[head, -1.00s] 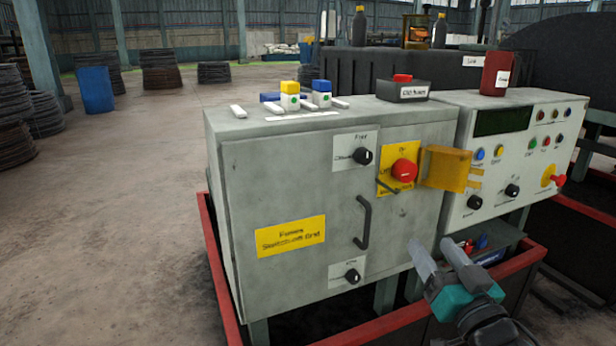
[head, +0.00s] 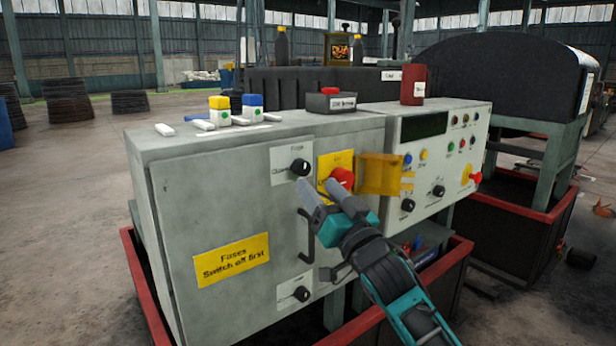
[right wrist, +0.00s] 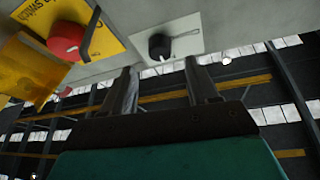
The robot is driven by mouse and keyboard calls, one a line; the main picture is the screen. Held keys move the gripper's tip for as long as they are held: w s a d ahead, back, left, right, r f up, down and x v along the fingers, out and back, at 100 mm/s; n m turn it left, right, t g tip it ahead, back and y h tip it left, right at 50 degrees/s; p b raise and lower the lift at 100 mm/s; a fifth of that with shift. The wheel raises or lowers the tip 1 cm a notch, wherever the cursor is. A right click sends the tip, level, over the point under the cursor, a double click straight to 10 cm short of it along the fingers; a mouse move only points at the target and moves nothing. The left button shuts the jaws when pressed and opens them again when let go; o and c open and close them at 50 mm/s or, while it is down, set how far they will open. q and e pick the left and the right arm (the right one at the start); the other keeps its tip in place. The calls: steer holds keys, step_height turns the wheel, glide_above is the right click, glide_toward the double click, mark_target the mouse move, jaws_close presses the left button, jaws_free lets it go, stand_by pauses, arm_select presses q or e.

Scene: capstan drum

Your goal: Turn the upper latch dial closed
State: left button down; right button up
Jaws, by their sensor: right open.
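The upper latch dial (head: 300,167) is a small black knob on a white label near the top of the grey cabinet door (head: 220,200). In the right wrist view the dial (right wrist: 160,45) appears just beyond and between the fingertips, with its white mark towards the gripper. My right gripper (head: 320,187) is open and empty, just below and right of the dial in the head view. Its fingers (right wrist: 163,70) look apart from the dial, though the exact gap is unclear. My left gripper is out of view.
Right of the dial are a red rotary switch (head: 342,179) on a yellow plate and a yellow flap (head: 380,174). A lower dial (head: 301,294) sits near the door's bottom. Blocks (head: 220,110) stand on the cabinet top.

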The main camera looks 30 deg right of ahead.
mark_target(305, 170)
steer(key=shift+x, duration=2.55)
steer(key=c, duration=1)
